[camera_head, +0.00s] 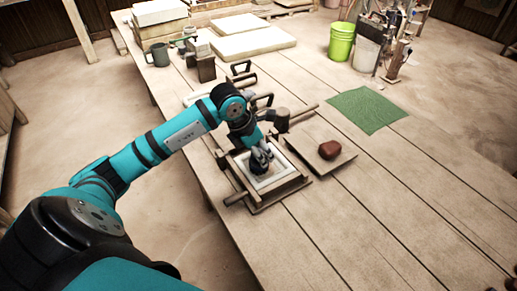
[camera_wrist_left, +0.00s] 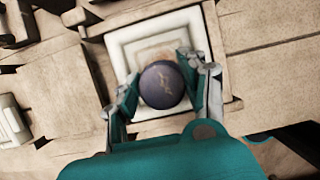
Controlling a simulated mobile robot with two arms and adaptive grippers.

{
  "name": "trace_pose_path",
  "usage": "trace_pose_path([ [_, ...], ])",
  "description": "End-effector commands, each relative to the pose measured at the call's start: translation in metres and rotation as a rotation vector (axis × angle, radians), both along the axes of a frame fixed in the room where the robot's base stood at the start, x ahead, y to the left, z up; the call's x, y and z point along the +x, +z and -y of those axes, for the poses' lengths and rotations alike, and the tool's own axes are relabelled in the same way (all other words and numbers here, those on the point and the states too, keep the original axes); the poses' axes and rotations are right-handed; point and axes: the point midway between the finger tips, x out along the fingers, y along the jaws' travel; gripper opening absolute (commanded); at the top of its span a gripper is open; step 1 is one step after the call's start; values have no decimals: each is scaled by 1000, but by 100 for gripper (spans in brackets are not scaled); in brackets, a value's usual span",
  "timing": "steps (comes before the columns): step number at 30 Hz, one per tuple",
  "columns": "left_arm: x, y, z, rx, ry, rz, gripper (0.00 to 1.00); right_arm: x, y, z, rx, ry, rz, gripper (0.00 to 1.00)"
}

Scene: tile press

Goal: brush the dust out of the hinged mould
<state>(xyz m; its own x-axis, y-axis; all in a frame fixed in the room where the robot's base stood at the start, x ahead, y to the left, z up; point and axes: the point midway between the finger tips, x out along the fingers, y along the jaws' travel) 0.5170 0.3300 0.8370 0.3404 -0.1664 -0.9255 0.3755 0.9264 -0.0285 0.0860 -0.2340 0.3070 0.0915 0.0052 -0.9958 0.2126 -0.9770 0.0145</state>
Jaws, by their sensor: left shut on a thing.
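The hinged mould (camera_head: 271,184) is a pale square recess in a wooden frame on the table; it also shows in the left wrist view (camera_wrist_left: 126,52). A brownish dusty patch (camera_wrist_left: 150,51) shows on its floor. My left gripper (camera_head: 260,154) is over the mould, pointing down. Its fingers are shut on the brush (camera_wrist_left: 162,86), of which I see a dark round knob from above. The knob and fingers hide part of the mould's floor. I cannot tell whether the bristles touch it. My right gripper is not in view.
A reddish-brown lump (camera_head: 329,150) sits on a board (camera_head: 343,160) right of the mould. A green mat (camera_head: 366,110) lies beyond it. Wooden handles and a block (camera_head: 282,119) stand close behind the mould. A mug (camera_head: 159,54) and pale slabs (camera_head: 253,43) are farther back. The near-right tabletop is clear.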

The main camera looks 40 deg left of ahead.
Motion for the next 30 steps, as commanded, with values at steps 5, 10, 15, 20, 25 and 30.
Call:
trace_pose_path([
  [5,-1,1,4,-1,0,2,17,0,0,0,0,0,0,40],
  [10,-3,-1,11,0,-2,3,17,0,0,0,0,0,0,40],
  [15,-5,-2,18,0,-1,2,17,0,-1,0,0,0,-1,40],
  [20,-2,-2,20,-1,0,2,17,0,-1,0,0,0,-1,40],
  [25,6,-1,23,-1,0,3,17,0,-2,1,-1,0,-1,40],
  [30,10,-1,25,0,0,1,17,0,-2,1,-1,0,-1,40],
])
